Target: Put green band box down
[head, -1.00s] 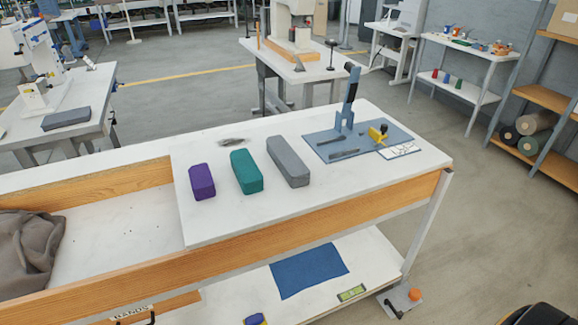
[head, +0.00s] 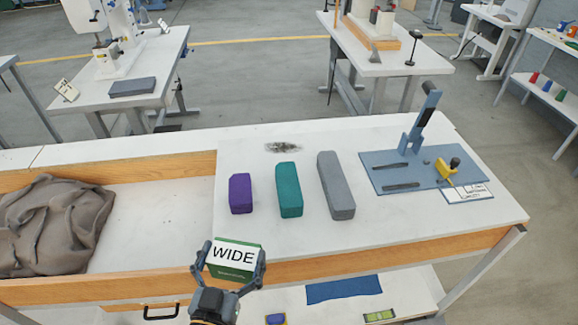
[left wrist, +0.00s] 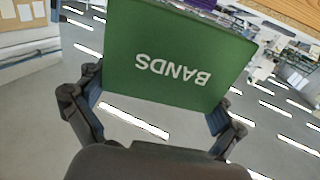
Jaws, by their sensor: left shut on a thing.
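The green band box (head: 233,258) has a white top label reading "WIDE". My left gripper (head: 230,266) is shut on it, with one finger on each side, in front of the workbench's wooden front edge. In the left wrist view the box's green face (left wrist: 178,55) reads "BANDS" upside down between the fingers (left wrist: 155,108). The box appears clear of any surface, with floor visible below it in the wrist view. The white bench top (head: 290,238) lies beyond it. My right gripper is not in view.
Purple (head: 241,194), teal (head: 289,190) and grey (head: 336,186) blocks stand on the bench top. A blue mat (head: 390,158) with an eyelet press (head: 420,120) is at the right. A crumpled cloth (head: 55,225) fills the left of the recessed tray. The tray's middle (head: 160,220) is clear.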

